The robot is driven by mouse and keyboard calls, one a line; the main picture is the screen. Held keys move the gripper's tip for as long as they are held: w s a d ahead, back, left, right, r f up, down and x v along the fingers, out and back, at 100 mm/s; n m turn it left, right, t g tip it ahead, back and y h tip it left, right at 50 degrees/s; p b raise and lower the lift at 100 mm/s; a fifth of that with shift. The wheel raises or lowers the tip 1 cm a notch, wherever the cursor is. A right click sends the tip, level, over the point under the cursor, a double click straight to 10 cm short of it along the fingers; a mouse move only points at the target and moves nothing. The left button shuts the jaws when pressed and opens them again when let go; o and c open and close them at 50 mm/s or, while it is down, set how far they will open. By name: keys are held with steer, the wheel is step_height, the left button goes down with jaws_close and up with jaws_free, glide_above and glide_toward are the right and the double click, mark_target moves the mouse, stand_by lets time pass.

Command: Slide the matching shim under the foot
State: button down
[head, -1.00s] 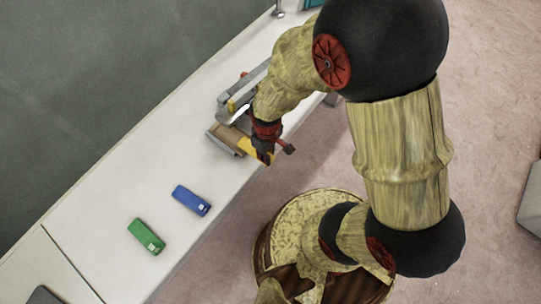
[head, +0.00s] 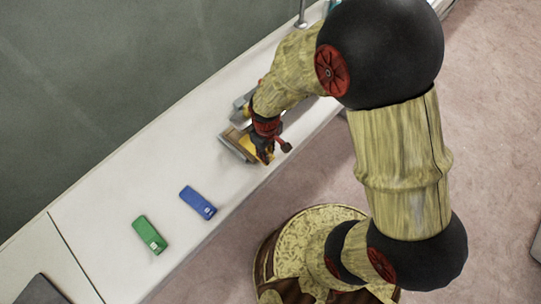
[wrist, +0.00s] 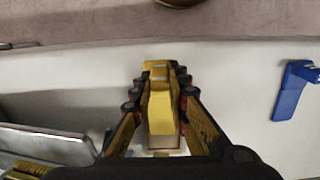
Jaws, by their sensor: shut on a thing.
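My gripper (head: 265,153) is shut on a yellow shim, which shows between the two fingers in the wrist view (wrist: 160,108). The shim points along the fingers, with one end past the fingertips. A blue shim (head: 198,203) and a green shim (head: 150,234) lie flat on the white bench to the left of my gripper. The blue one also shows at the right of the wrist view (wrist: 293,90). A grey and wooden fixture (head: 238,140) stands on the bench right by my gripper. My arm and gripper hide much of it, and I cannot make out the foot.
The white bench (head: 120,190) runs diagonally along a dark green wall (head: 110,70). Its front edge drops to a pinkish floor (head: 490,140). A dark flat object (head: 40,290) lies at the lower left. A metal post (head: 301,14) stands at the far end.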

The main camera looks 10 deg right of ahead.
steer(key=shift+w+a+f, duration=0.1)
steer(key=shift+w+a, duration=0.5)
steer(key=shift+w, duration=0.3)
steer(key=shift+w+a+f, duration=0.1)
steer(key=shift+w+a, duration=0.5)
steer(key=shift+w, duration=0.3)
steer(key=c, duration=1.7)
jaws_free()
steer(key=shift+o, duration=0.2)
steer(key=shift+r, duration=0.15)
step_height(320, 180, up, 12)
